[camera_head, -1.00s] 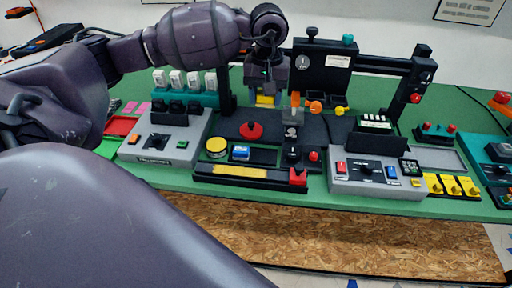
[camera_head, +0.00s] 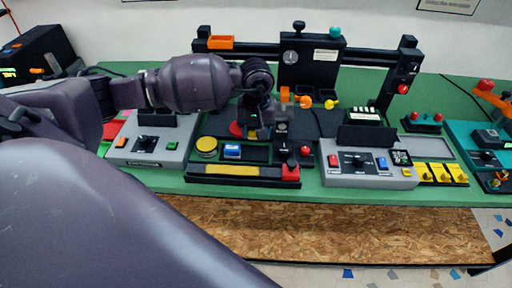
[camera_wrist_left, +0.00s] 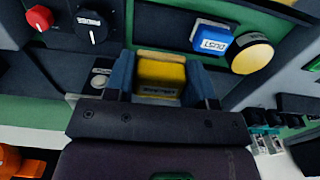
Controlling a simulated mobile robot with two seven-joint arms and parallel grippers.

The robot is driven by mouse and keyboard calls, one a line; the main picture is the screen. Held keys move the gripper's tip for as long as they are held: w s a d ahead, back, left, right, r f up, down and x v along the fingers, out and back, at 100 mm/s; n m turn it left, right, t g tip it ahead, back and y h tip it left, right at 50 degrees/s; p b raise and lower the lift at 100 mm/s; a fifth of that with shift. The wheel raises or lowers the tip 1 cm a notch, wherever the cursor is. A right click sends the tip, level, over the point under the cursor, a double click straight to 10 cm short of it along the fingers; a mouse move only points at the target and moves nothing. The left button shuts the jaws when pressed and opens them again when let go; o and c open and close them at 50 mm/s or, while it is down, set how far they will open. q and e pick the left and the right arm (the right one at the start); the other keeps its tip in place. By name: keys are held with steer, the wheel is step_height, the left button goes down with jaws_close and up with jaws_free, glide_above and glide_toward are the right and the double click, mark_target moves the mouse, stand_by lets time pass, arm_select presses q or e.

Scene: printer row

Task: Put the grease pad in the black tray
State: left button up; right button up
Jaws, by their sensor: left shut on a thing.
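My left gripper (camera_head: 264,135) is over the black tray (camera_head: 243,182) at the front of the bench. In the left wrist view my gripper (camera_wrist_left: 160,85) is shut on a yellow block (camera_wrist_left: 161,73) with dark lettering I cannot read; I take it as the grease pad. The block is mostly hidden in the head view. In the tray stand a round yellow pad (camera_head: 206,145) and a blue block (camera_head: 232,151) marked DUST, both to the left of the gripper. Whether the held block touches the tray I cannot tell. My right gripper is not in view.
A black dial (camera_wrist_left: 92,26) and a red knob (camera_head: 305,151) stand just right of the gripper in the head view. Grey control boxes (camera_head: 365,176) flank the tray. A black gantry frame (camera_head: 365,55) with small holders stands behind.

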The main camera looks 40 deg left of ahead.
mark_target(256, 155)
arm_select(q)
steer(key=shift+f, duration=3.6)
steer(key=shift+f, duration=0.2)
steer(key=o, duration=0.6)
steer(key=shift+c, duration=0.2)
steer(key=shift+r, duration=6.2)
